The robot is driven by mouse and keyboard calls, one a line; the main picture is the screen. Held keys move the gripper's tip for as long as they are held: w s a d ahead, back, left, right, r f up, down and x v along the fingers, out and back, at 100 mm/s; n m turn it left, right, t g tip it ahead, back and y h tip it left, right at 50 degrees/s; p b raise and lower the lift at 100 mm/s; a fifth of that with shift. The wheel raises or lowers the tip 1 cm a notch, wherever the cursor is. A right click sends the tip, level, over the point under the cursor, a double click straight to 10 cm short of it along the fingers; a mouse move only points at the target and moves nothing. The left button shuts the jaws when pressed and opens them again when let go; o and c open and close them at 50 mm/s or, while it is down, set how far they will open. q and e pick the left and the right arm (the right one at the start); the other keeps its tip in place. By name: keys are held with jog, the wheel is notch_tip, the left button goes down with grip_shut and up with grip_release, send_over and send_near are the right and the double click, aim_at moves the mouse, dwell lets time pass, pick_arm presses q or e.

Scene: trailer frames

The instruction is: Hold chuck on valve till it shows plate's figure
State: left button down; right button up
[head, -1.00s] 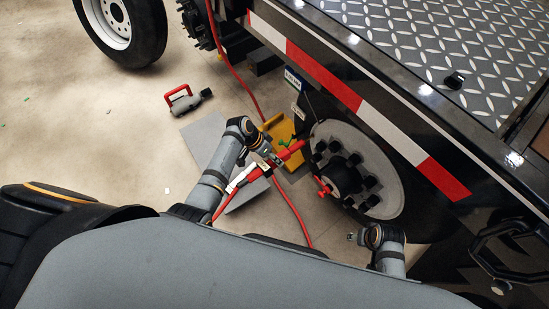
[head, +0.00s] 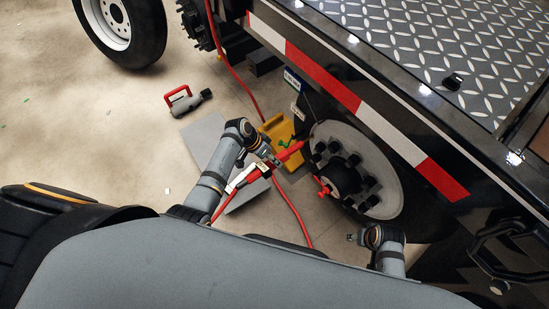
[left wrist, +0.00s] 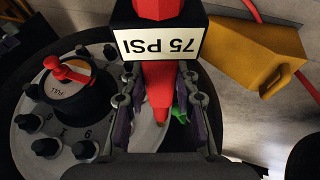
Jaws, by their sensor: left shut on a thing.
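My left gripper (head: 270,158) is shut on a red inflator with a chuck (head: 291,151), by the left edge of the wheel (head: 384,160). In the left wrist view the red inflator (left wrist: 158,92) runs down between the fingers (left wrist: 160,112) toward the pale rim (left wrist: 28,105). Its white display (left wrist: 160,45) reads 75 PSI, upside down in that view. The valve is hidden, so I cannot tell whether the chuck touches it. A blue-topped plate (head: 292,79) and a white plate (head: 296,112) are on the trailer; their text is too small to read. My right gripper (head: 352,238) is low beside the wheel.
A yellow chock (head: 279,127) stands left of the wheel. A red-capped hub (head: 322,188) and black nuts stick out of it. A red hose (head: 292,210) trails on the floor. The trailer deck edge overhangs.

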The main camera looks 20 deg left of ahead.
aim_at(260, 169)
pick_arm(q)
jog(key=shift+s+a+r+p, duration=0.15)
jog(key=shift+s+a+p, duration=1.25)
jog(key=shift+s, duration=0.25)
jog(key=shift+s+a+p, duration=0.65)
jog(key=shift+s, duration=0.3)
jog(key=shift+w, duration=0.1)
